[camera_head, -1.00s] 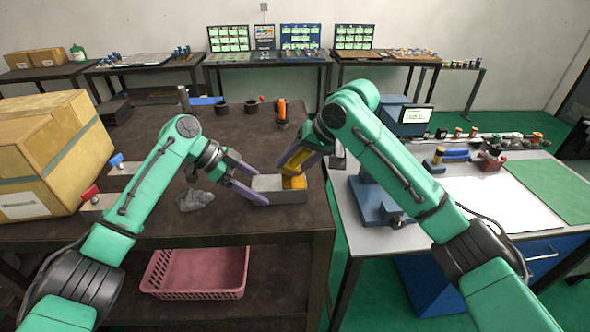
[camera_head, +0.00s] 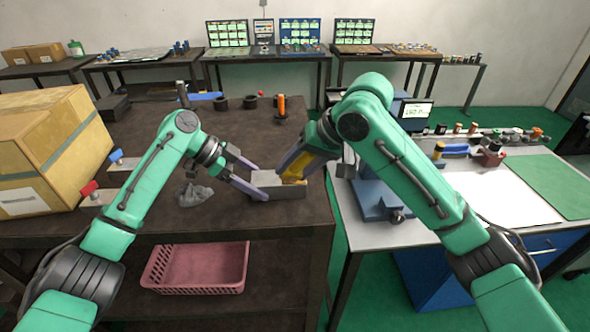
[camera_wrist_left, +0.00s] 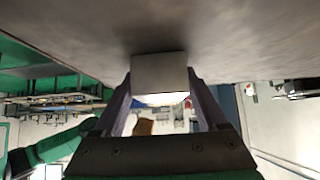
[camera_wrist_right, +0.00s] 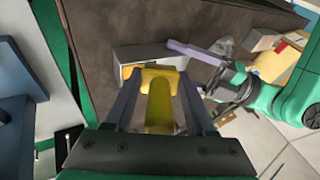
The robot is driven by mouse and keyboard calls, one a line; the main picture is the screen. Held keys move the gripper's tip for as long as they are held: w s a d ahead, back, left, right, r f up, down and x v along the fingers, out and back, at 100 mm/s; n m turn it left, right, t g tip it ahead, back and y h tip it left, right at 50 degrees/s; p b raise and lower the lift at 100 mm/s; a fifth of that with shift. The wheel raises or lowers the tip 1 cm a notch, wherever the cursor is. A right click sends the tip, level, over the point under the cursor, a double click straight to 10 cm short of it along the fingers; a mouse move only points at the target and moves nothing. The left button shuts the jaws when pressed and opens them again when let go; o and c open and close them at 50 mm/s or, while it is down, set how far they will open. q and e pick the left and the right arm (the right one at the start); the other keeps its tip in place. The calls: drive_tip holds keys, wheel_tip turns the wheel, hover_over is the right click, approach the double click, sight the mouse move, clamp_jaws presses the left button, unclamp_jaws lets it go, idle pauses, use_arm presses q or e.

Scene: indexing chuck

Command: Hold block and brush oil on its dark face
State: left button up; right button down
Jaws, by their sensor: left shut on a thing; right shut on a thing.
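A grey metal block (camera_head: 278,190) lies on the dark table near its front right edge. My left gripper (camera_head: 256,186) is shut on the block's left end, and the block also shows between its fingers in the left wrist view (camera_wrist_left: 159,75). My right gripper (camera_head: 294,172) is shut on a yellow brush (camera_head: 295,171), which lies between its fingers in the right wrist view (camera_wrist_right: 160,100). The brush's lower end is over the block's right part. I cannot tell whether it touches the block, and any oil on the block cannot be made out.
Cardboard boxes (camera_head: 45,155) stand on the table's left. A crumpled grey rag (camera_head: 195,195) lies left of the block. An orange-topped bottle (camera_head: 281,108) and dark rings stand behind. A pink basket (camera_head: 196,268) sits on the lower shelf. A white-topped bench (camera_head: 480,200) stands at right.

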drive_tip(key=shift+r, duration=3.2)
drive_tip(key=shift+f, duration=3.85)
drive_tip(key=shift+w+f, duration=0.2)
drive_tip(key=shift+w, duration=3.2)
drive_tip(key=shift+s+r, duration=0.15)
drive_tip(key=shift+s, duration=1.6)
drive_tip(key=shift+s+r, duration=0.1)
drive_tip(key=shift+s, duration=1.6)
drive_tip(key=shift+r, duration=3.8)
drive_tip(key=shift+f, duration=0.15)
drive_tip(key=shift+f, duration=0.4)
